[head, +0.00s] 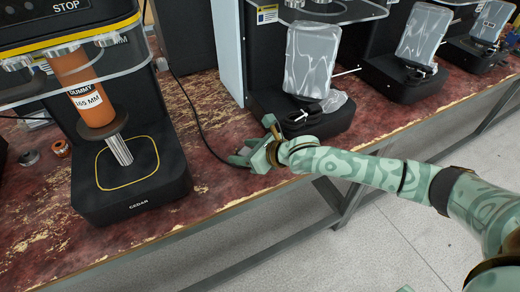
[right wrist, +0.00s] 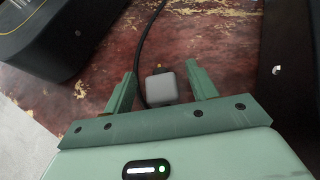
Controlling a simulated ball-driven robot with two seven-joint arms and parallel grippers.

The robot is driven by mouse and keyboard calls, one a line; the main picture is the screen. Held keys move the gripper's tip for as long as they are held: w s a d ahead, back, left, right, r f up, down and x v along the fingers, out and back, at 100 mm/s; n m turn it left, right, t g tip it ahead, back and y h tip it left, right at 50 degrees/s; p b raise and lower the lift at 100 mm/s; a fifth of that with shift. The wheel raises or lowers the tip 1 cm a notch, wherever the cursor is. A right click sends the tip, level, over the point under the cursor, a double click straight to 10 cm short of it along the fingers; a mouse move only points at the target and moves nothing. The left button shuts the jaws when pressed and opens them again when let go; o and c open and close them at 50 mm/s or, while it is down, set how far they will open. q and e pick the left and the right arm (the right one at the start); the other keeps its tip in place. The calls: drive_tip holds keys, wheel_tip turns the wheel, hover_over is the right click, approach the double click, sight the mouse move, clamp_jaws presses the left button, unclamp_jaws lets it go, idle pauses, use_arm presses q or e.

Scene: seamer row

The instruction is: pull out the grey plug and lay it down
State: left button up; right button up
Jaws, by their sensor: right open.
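The grey plug (right wrist: 161,88) shows in the right wrist view as a small grey block with brass-coloured prongs pointing away from my wrist. The prongs are bare, and no socket shows around them. It appears to lie on the tabletop, with a black cable (right wrist: 139,50) running beside it. My right gripper (right wrist: 160,69) is open, one finger on each side of the plug, with gaps visible on both sides. In the head view my right gripper (head: 254,150) is low at the table's front edge, and I cannot clearly make out the plug there. My left gripper is not in view.
The worn red table (head: 215,125) carries a black machine (head: 132,190) with an orange cylinder at left. Several more machines stand along the row, one with a plastic-covered screen (head: 312,60) just behind my right gripper. The cable (head: 196,120) crosses the bare tabletop between them.

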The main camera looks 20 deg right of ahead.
use_arm(q)
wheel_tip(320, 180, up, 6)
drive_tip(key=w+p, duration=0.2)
drive_tip(key=p, duration=0.4)
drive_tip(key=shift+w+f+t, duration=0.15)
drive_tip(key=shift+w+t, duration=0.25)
use_arm(e)
drive_tip(key=v, duration=1.6)
drive_tip(key=shift+f, duration=0.15)
